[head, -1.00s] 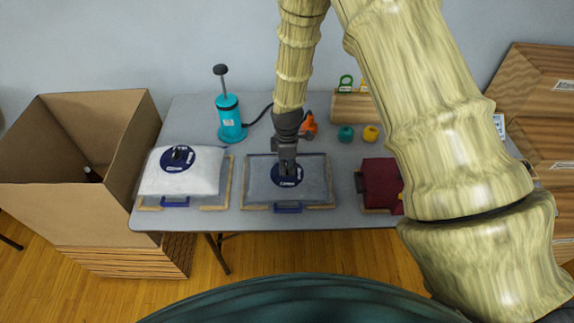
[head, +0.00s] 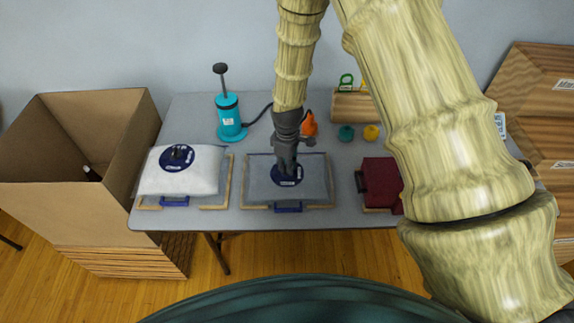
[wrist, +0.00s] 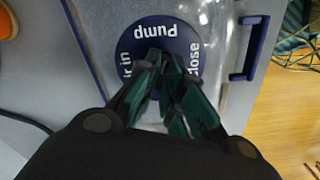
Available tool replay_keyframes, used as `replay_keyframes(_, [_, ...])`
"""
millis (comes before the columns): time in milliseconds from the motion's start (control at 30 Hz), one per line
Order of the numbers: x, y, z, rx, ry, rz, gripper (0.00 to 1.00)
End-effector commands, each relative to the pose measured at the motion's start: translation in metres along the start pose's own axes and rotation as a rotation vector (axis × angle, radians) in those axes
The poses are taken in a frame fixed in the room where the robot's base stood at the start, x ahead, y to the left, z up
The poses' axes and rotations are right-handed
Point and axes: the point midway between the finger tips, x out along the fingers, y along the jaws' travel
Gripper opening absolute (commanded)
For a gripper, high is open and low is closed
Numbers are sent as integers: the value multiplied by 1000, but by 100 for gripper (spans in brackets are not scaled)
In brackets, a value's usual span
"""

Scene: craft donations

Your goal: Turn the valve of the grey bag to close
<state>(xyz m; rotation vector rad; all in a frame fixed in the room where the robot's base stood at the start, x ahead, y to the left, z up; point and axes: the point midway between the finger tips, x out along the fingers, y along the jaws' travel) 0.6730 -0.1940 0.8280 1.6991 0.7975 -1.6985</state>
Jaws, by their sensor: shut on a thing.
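The grey bag (head: 258,186) lies flat on the middle of the table, with a dark blue slider at its front edge. Its round dark blue valve disc (head: 276,178) has white lettering; in the wrist view the disc (wrist: 153,32) shows "Pump", "close" and part of another word. My gripper (head: 287,168) points down over the disc. In the wrist view my gripper (wrist: 167,85) has its fingers close together at the disc's middle, shut on the valve knob, which the fingers hide. The valve's exact turn cannot be told.
A puffy white bag (head: 205,178) lies to the left and a dark red bag (head: 378,182) to the right. A teal pump (head: 229,112) with a black hose stands behind. An open cardboard box (head: 60,205) is left of the table. Orange, teal and yellow items sit at the back.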

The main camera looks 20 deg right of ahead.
Motion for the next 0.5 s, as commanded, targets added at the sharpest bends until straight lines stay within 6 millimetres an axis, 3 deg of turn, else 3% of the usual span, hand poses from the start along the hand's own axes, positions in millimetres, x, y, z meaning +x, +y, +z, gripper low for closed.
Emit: replay_keyframes(500, [0, 0, 0, 492, 0, 1, 0])
